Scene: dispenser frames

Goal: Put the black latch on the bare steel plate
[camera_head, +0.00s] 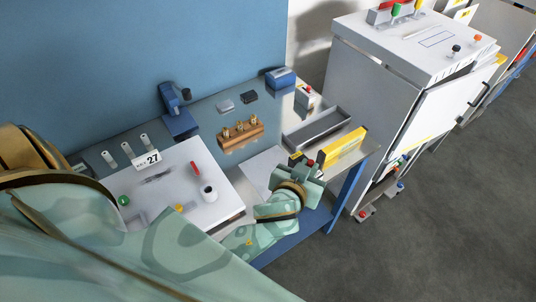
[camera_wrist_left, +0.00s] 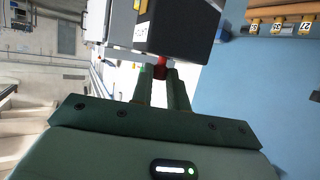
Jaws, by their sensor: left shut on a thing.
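My left gripper (camera_head: 309,168) is over the front of the bench, beside the yellow block. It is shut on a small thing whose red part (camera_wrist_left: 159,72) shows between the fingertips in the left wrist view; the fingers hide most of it. A dark box-like thing with a pale label (camera_wrist_left: 172,28) shows just beyond the tips; I cannot tell if it is joined to the red part. A flat pale grey plate (camera_head: 260,169), likely the bare steel plate, lies left of the gripper. My right gripper is out of view.
A wooden block with brass parts (camera_head: 240,133) and a grey tray (camera_head: 316,131) stand behind the gripper. The yellow block (camera_head: 343,147) is close on its right. A white board (camera_head: 168,192) with small parts lies left. A white cabinet (camera_head: 385,80) stands right of the bench.

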